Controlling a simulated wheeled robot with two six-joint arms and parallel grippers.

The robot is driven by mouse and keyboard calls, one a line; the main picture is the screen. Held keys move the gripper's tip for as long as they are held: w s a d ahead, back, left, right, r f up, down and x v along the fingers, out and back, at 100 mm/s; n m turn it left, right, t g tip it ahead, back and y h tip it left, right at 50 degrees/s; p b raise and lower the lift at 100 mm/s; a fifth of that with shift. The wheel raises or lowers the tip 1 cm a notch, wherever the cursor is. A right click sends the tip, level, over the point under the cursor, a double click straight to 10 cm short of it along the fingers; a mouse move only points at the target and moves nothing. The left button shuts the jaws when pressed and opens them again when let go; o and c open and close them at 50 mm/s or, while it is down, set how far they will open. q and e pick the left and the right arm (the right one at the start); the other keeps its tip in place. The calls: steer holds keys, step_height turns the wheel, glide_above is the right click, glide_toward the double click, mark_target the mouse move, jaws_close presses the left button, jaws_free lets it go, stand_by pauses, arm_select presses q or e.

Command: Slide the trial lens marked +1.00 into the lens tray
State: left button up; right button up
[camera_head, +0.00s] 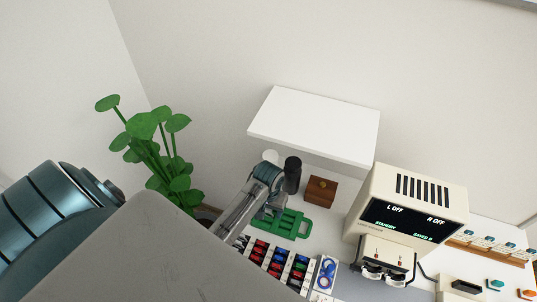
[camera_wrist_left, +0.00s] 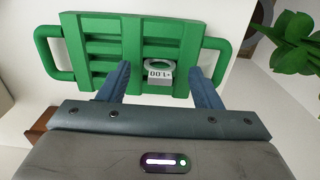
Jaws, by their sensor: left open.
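The lens tray (camera_wrist_left: 100,80) is green and slotted, with a loop handle at each end. In the head view the tray (camera_head: 300,226) lies on the white table. The trial lens marked +1.00 (camera_wrist_left: 159,77) is a grey ring with a light tag, its marking upside down in the left wrist view. It sits at the tray's right column of slots; how deep it is seated I cannot tell. My left gripper (camera_wrist_left: 159,70) is open, one finger on each side of the lens, with gaps between. In the head view, the left gripper (camera_head: 268,211) is over the tray's left part.
A lens case with red, blue and green pieces (camera_head: 278,262) lies in front of the tray. A brown wooden box (camera_head: 321,190) and a dark cylinder (camera_head: 292,174) stand behind. A beige instrument (camera_head: 412,188) is at right. A plant (camera_head: 160,150) rises at left.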

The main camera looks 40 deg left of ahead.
arm_select(q)
step_height(320, 180, up, 10)
steer(key=shift+f+b, duration=0.2)
steer(key=shift+b, duration=0.6)
steer(key=shift+r, duration=0.15)
